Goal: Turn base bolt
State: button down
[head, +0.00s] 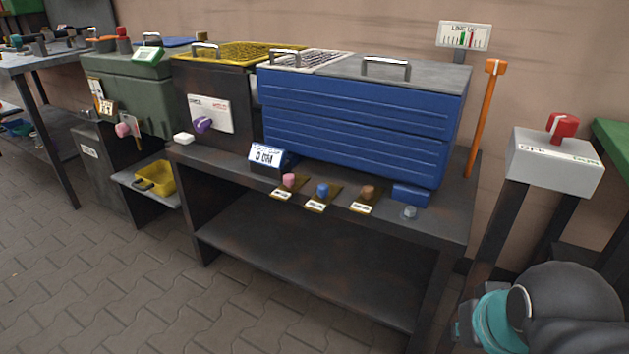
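A small grey bolt (409,212) sticks up from the bench top near its front right corner, just in front of a small blue block (411,195). It is the only bolt-like thing I can make out, and no label on it is readable. A blue ribbed box (360,130) with a grey lid and a handle stands on the dark bench (340,208) behind it. Part of my arm, dark with a teal ring, shows at the bottom right, apart from the bolt. My gripper is not in view.
Pink (289,181), blue (322,190) and brown (368,192) knobs with tags line the bench's front edge. An orange lever (485,120) rises at the right end. A grey box with a red knob (563,126) stands further right. The paved floor in front is clear.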

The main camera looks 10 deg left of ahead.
aim_at(409, 214)
jog(key=z, duration=1.45)
jog(key=k, duration=1.1)
jog(key=u, duration=1.8)
